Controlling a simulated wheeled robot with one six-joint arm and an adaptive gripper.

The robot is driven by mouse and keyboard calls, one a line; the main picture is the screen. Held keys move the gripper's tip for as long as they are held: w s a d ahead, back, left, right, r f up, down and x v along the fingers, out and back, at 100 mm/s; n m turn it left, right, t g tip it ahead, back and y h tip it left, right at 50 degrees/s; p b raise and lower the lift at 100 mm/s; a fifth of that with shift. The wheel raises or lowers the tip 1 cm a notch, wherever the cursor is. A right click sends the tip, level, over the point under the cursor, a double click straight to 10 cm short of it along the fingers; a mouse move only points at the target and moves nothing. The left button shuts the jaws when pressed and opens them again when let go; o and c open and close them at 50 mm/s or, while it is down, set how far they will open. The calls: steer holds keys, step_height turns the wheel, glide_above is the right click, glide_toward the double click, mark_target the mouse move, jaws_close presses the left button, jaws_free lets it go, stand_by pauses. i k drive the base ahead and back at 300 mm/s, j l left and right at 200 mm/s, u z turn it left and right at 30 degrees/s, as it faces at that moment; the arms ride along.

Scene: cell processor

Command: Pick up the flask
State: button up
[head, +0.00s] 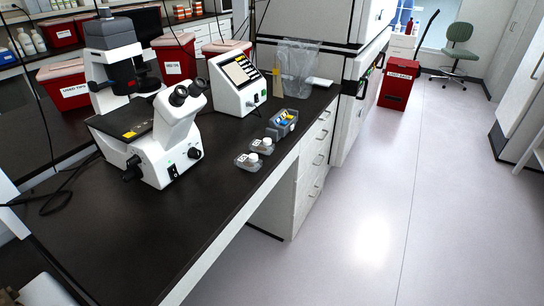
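Two small clear flasks with white caps lie on the black bench top, to the right of the microscope. The nearer flask (247,161) is close to the bench's front edge. The farther flask (262,147) lies just behind it and a little to the right. Each has a small pale label. They look apart from each other, and nothing covers them. My gripper cannot be made out in the head view, so its distance from the flasks does not show.
A white microscope (180,140) stands left of the flasks. A grey holder with coloured items (283,122) sits behind them, near a white device with a screen (238,85). The bench top (190,235) is clear in front. Open floor (400,200) lies right.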

mark_target(265, 146)
steer(key=i+l+u, duration=0.1)
steer(key=i+u, duration=0.25)
steer(key=i+l+u, duration=0.35)
steer(key=i, duration=0.15)
steer(key=j, duration=0.1)
